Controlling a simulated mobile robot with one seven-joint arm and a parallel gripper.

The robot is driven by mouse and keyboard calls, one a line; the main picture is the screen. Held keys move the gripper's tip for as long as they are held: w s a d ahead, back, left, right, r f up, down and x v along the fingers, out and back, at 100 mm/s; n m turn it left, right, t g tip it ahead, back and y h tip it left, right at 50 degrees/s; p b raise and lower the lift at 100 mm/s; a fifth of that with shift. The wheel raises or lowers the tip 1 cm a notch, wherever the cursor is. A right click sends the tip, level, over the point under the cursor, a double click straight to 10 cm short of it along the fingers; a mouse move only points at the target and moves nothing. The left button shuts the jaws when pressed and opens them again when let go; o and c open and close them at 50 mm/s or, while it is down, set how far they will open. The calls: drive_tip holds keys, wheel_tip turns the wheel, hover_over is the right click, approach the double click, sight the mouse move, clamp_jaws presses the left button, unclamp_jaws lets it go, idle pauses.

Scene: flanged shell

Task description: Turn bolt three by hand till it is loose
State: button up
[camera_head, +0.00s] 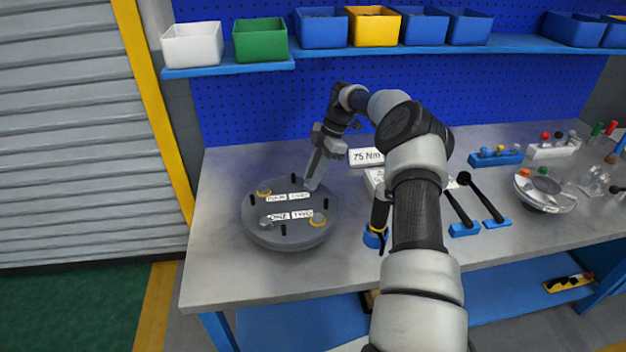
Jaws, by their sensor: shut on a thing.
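The flanged shell (288,241) is a round grey disc lying on the workbench at left. White labels lie across its top; the lower pair reads ONE and TWO, and the upper pair is small and blurred, with the right one (299,196) seeming to read THREE. My gripper (311,186) points down at the disc's upper right edge, beside that label. It is shut on bolt three, which its fingers hide. Other bolt spots show at upper left (264,193), lower left (266,223) and lower right (317,220). How far bolt three is turned cannot be seen.
Short black pegs (283,230) stand up around the disc's rim. A 75 Nm sign (367,157) stands right of my gripper, partly behind my arm. Black-handled tools (482,197) in blue holders and a round metal dish (545,193) are farther right. The bench left of the disc is clear.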

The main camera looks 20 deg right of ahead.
drive_tip(key=shift+f+n+g, duration=0.15)
drive_tip(key=shift+n+g, duration=0.15)
drive_tip(key=shift+n, duration=0.5)
drive_tip(key=shift+f+n+g, duration=0.15)
drive_tip(key=shift+n+g, duration=0.15)
drive_tip(key=shift+n, duration=0.5)
drive_tip(key=o, duration=1.1)
drive_tip(key=shift+w, duration=0.1)
drive_tip(key=shift+c, duration=0.2)
drive_tip(key=shift+r, duration=0.1)
drive_tip(key=shift+r, duration=0.1)
